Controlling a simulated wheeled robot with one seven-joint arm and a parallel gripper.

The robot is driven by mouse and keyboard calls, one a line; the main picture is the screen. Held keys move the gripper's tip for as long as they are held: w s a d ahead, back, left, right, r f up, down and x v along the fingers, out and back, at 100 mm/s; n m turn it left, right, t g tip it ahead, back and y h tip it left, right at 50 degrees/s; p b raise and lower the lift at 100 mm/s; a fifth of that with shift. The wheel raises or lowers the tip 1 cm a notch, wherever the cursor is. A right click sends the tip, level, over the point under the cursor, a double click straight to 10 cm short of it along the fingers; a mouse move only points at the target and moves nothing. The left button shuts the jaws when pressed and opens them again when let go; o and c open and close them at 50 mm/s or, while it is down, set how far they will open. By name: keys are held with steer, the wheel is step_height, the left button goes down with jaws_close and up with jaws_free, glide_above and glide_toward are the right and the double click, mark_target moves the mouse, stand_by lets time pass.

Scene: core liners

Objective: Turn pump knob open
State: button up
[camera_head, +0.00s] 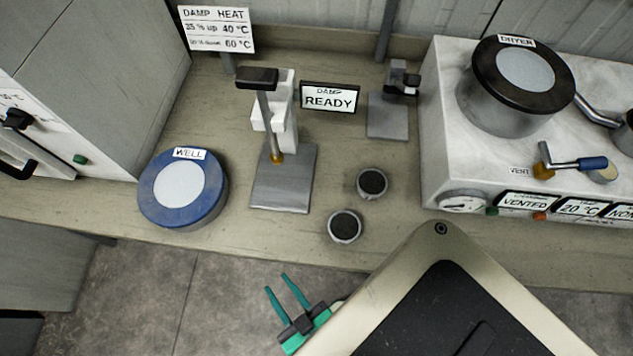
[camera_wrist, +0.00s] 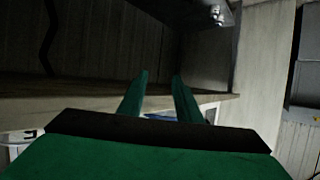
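No control in view is labelled as the pump knob, so I cannot tell which one it is. A black knob (camera_head: 17,118) is on the front of the grey cabinet at the left edge. A blue-handled lever (camera_head: 578,164) with a brass base sits by the VENT label on the white dryer unit (camera_head: 440,120) at right. My gripper (camera_head: 277,283) is in front of the bench edge, over the floor in the picture, apart from all of these. Its green fingers are parted and empty; they also show in the wrist view (camera_wrist: 158,76).
The bench (camera_head: 120,213) holds a blue WELL container (camera_head: 209,205), a press-like stand (camera_head: 283,190), a small grey stand (camera_head: 388,118), two dark-topped round pieces (camera_head: 372,183) and a READY display (camera_head: 330,98). The lidded DRYER pot (camera_head: 510,110) stands on the white unit. Floor is clear at lower left.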

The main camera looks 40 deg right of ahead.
steer(key=w+d+f+m+g, duration=0.2)
steer(key=f, duration=0.6)
steer(key=w+d+f+m+g+h, duration=0.1)
steer(key=w+d+f+g, duration=0.15)
steer(key=f, duration=0.65)
steer(key=w+d+f+m+g, duration=0.1)
steer(key=d+f+m+g, duration=0.15)
steer(key=f, duration=0.55)
steer(key=w+d+f+m+g+y, duration=0.25)
steer(key=d+f+g, duration=0.35)
steer(key=d+f, duration=0.5)
steer(key=shift+m, duration=0.4)
steer(key=f, duration=0.3)
steer(key=d+f, duration=0.1)
steer(key=f, duration=0.2)
steer(key=d+f, duration=0.1)
steer(key=f, duration=0.2)
steer(key=shift+s, duration=0.1)
steer(key=shift+a, duration=0.1)
jaws_close()
